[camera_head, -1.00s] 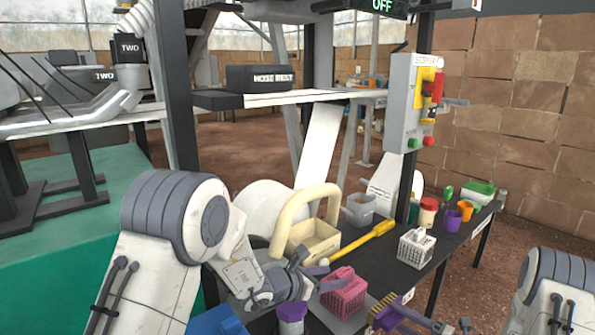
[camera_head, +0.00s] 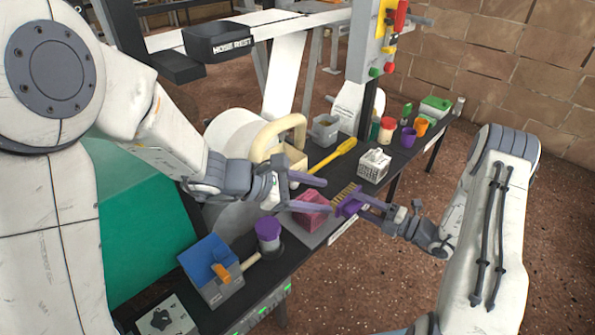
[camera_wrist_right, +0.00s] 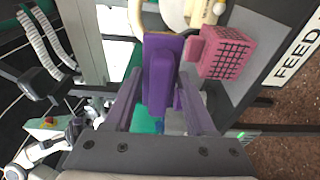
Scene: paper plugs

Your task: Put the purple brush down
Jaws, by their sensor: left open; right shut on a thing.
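The purple brush (camera_head: 349,208) is held in the air at the front edge of the black bench, its tan bristles facing up and left. My right gripper (camera_head: 365,203) is shut on it. In the right wrist view the brush's purple body (camera_wrist_right: 162,72) stands between the fingers (camera_wrist_right: 157,100). My left gripper (camera_head: 318,194) is open and empty, over the pink basket (camera_head: 311,214) and just left of the brush. The basket also shows in the right wrist view (camera_wrist_right: 230,52), to the right of the brush. The left gripper hides part of the basket.
A purple-lidded jar (camera_head: 268,232) and a blue-and-grey box (camera_head: 212,270) stand on the bench at left. A cream-handled box (camera_head: 293,160), a yellow tool (camera_head: 332,155) and a white basket (camera_head: 375,164) lie behind. Cups stand farther back. Bare bench shows between them.

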